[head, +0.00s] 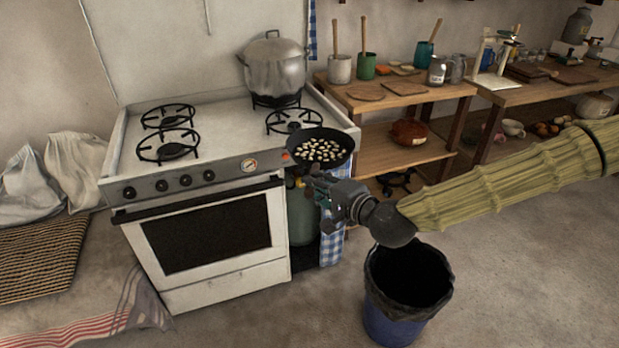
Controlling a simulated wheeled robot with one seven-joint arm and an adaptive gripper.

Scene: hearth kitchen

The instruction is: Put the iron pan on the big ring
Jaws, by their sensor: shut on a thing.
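The black iron pan (320,134), full of small pale pieces, is level at the front right corner of the stove (225,113). I cannot tell from this view whether it touches the stove. My gripper (318,181) is at the pan's near side, shut on its handle, which is mostly hidden. The stove has a front left ring (166,146), a back left ring (168,116) and a front right ring (292,121) just behind the pan. The left rings are bare. The front left one looks widest, but I cannot be sure which is the big ring.
A large lidded metal pot (273,68) stands on the back right ring. A green gas bottle (302,215) and a checked cloth (345,215) are beside the stove. A lined bin (405,290) stands below my arm. A wooden shelf (395,103) with jars is at right.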

